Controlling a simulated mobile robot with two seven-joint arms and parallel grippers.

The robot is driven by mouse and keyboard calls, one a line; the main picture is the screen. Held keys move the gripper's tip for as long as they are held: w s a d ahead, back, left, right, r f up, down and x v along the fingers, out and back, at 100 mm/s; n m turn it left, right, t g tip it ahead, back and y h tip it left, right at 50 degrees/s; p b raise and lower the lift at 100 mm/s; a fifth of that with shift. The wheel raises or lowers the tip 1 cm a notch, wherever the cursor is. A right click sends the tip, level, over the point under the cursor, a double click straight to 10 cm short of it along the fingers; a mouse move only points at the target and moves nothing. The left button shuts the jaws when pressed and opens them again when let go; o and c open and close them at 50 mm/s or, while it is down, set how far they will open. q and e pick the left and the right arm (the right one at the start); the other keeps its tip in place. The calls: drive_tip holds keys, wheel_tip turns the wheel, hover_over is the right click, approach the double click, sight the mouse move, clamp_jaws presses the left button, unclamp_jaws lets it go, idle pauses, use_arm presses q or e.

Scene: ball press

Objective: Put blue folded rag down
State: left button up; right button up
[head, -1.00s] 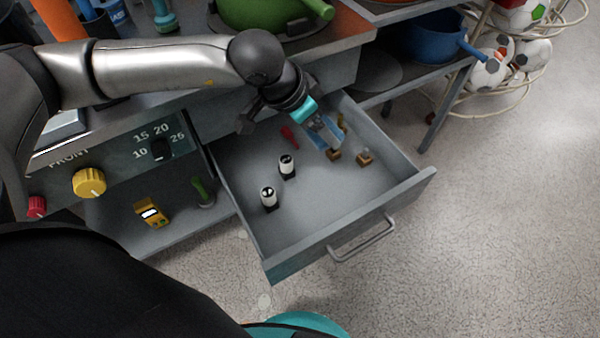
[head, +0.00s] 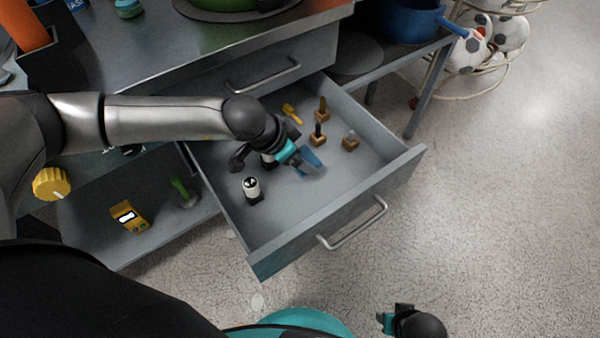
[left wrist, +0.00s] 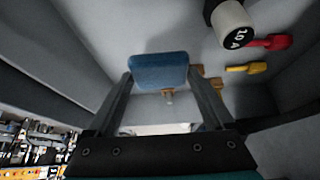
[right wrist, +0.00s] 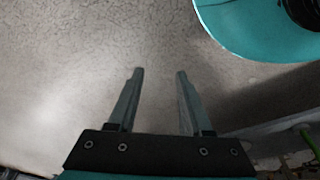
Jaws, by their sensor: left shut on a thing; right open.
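The blue folded rag (head: 311,160) is between the fingers of my left gripper (head: 297,160), inside the open drawer (head: 345,218). In the left wrist view the rag (left wrist: 158,70) spans the gap between both fingertips of the left gripper (left wrist: 160,88). I cannot tell whether the rag touches the drawer floor. My right gripper (right wrist: 158,72) is open and empty over the bare floor; in the head view it shows at the bottom right (head: 392,322).
In the drawer are a black-and-white cylinder (head: 252,187), several small wooden-based pieces (head: 350,142) and a yellow piece (head: 291,113). The left wrist view also shows a red piece (left wrist: 270,42). The drawer's front right area is clear.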

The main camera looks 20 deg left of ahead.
sight(300, 180)
use_arm(q)
wheel_tip(300, 180, down, 2)
drive_tip(key=shift+f, duration=0.15)
drive_tip(key=shift+f+b, duration=0.9)
drive_tip(key=shift+f, duration=0.85)
use_arm(e)
drive_tip(key=shift+t, duration=0.3)
drive_tip(key=r, duration=0.1)
drive_tip(key=w+r, duration=0.2)
drive_tip(key=r, duration=0.1)
drive_tip(key=shift+w+a, duration=0.15)
drive_tip(key=shift+a, duration=0.15)
drive_tip(key=shift+r, duration=0.1)
use_arm(q)
drive_tip(key=shift+f, duration=0.15)
drive_tip(key=o, duration=0.9)
use_arm(e)
drive_tip(key=shift+w+a+r, duration=0.1)
drive_tip(key=shift+w+r, duration=0.05)
drive_tip(key=shift+r, duration=0.1)
